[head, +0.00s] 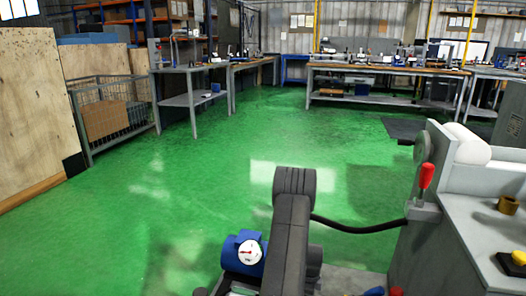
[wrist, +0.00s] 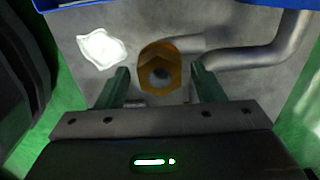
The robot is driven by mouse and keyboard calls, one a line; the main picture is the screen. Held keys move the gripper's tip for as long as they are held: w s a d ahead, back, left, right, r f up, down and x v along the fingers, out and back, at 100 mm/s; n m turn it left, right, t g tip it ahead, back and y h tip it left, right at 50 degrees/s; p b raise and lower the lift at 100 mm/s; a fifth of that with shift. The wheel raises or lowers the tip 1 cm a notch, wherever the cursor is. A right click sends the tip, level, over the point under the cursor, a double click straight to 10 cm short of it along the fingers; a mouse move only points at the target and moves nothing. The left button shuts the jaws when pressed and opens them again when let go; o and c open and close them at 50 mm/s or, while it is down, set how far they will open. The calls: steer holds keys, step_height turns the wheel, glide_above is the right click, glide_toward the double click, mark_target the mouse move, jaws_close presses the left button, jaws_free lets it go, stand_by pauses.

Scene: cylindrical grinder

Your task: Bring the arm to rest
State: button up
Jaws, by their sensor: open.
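My gripper (wrist: 160,76) shows in the wrist view with its two green fingers spread apart. A brass-coloured hexagonal fitting (wrist: 149,58) with a round opening shows between and beyond the fingertips. The picture does not show contact between the fingers and the fitting. A grey pipe (wrist: 270,50) bends away to the right of the fitting, over a grey surface (wrist: 75,50). In the head view my dark arm (head: 289,235) stands at the lower middle. I cannot make out the fingers there.
A blue unit with a white dial gauge (head: 250,252) is just left of my arm. The grey machine (head: 452,235) on the right carries a red-handled lever (head: 426,177) and a brass bushing (head: 508,204). Open green floor (head: 170,190) lies ahead; workbenches (head: 385,70) stand behind.

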step_height(320, 180, up, 13)
steer(key=p, duration=0.4)
step_height(320, 180, down, 15)
steer(key=b, duration=0.5)
steer(key=shift+r, duration=0.15)
steer(key=shift+r+n, duration=0.25)
steer(key=shift+n, duration=0.05)
steer(key=shift+r+n+p, duration=0.1)
steer(key=shift+n+p, duration=0.2)
steer(key=shift+n, duration=0.2)
steer(key=n, duration=0.3)
steer(key=shift+n+p, duration=0.3)
steer(key=shift+n, duration=0.1)
steer(key=n+p, duration=0.1)
steer(key=n, duration=0.2)
steer(key=shift+n, duration=0.4)
steer(key=n+p, duration=0.1)
steer(key=n, duration=0.2)
steer(key=shift+n, duration=0.4)
steer(key=n+p, duration=0.1)
steer(key=n, duration=0.3)
steer(key=shift+r+p, duration=0.35)
steer(key=shift+r, duration=0.1)
